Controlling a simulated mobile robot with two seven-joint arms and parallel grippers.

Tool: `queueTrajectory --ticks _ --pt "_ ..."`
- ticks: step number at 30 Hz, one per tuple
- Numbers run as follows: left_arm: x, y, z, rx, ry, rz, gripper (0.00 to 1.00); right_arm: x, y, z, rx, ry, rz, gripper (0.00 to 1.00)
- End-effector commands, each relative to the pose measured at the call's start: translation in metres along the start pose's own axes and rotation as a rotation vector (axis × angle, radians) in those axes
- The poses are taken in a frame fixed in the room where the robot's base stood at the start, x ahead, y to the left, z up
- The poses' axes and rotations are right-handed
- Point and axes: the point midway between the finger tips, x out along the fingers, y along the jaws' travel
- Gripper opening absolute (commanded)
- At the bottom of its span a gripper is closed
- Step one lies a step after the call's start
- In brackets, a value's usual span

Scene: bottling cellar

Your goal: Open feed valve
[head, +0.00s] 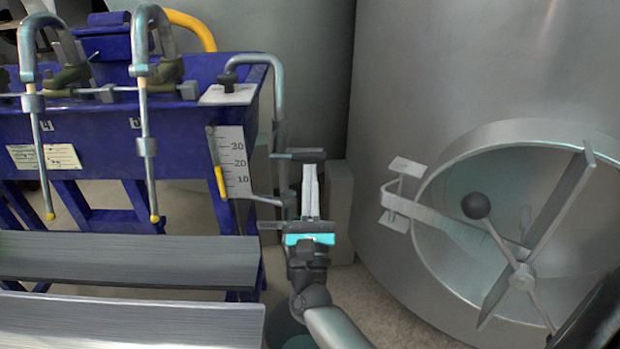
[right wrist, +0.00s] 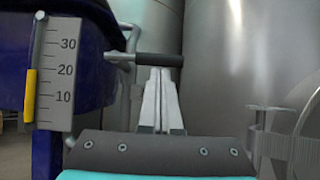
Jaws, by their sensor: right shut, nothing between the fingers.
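The feed valve's dark lever handle (head: 300,155) sticks out to the right from a grey vertical pipe (head: 279,100) at the corner of the blue filler. It also shows in the right wrist view (right wrist: 158,60), lying roughly level. My right gripper (head: 310,168) is shut and empty. Its fingertips (right wrist: 161,70) are right at the handle, overlapping its lower edge in the picture. I cannot tell whether they touch it. The handle is not between the fingers. My left gripper is not in view.
A blue filler frame (head: 105,125) with curved spouts (head: 146,110) and a 10-20-30 scale (head: 234,160) with a yellow marker stands left. Grey slats (head: 130,258) lie in front. A steel tank (head: 430,90) with a round hatch (head: 540,190) and ball-ended handle (head: 476,205) stands right.

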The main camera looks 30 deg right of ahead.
Motion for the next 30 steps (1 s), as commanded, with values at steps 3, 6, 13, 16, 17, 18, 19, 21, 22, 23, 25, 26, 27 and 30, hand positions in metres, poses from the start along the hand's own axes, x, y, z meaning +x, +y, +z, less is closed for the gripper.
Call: queueTrajectory --ticks 3,6,13,16,17,18,19,21,22,23,25,26,27,30 --pt "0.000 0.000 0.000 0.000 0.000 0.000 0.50 0.000 0.000 0.000 -0.001 0.000 0.001 0.00" --pt "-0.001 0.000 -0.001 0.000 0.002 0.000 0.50 0.000 0.000 0.001 -0.006 0.000 0.005 0.00" --pt "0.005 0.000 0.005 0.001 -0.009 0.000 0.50 0.002 -0.001 0.003 -0.039 0.001 0.027 0.00" --pt "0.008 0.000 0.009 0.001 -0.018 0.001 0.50 0.002 -0.002 0.003 -0.047 0.001 0.033 0.00" --pt "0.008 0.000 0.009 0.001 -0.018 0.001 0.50 0.002 -0.002 0.003 -0.050 0.001 0.034 0.00" --pt "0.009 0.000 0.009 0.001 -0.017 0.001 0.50 0.002 -0.002 0.004 -0.053 0.000 0.037 0.00" --pt "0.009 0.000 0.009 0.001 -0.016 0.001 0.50 0.002 -0.002 0.004 -0.056 0.000 0.038 0.00" --pt "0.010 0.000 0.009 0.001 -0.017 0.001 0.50 0.003 -0.002 0.004 -0.062 0.000 0.043 0.00" --pt "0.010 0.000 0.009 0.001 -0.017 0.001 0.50 0.003 -0.002 0.005 -0.065 -0.001 0.045 0.00" --pt "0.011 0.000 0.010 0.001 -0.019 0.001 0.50 0.003 -0.002 0.005 -0.068 -0.001 0.047 0.00" --pt "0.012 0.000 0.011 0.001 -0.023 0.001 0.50 0.004 -0.003 0.006 -0.076 -0.001 0.052 0.00" --pt "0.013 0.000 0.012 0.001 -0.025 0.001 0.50 0.004 -0.003 0.006 -0.080 -0.002 0.054 0.00" --pt "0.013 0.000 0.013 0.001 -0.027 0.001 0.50 0.004 -0.003 0.006 -0.086 -0.002 0.058 0.00" --pt "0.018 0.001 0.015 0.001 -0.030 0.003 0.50 0.005 -0.004 0.008 -0.107 -0.002 0.072 0.00"
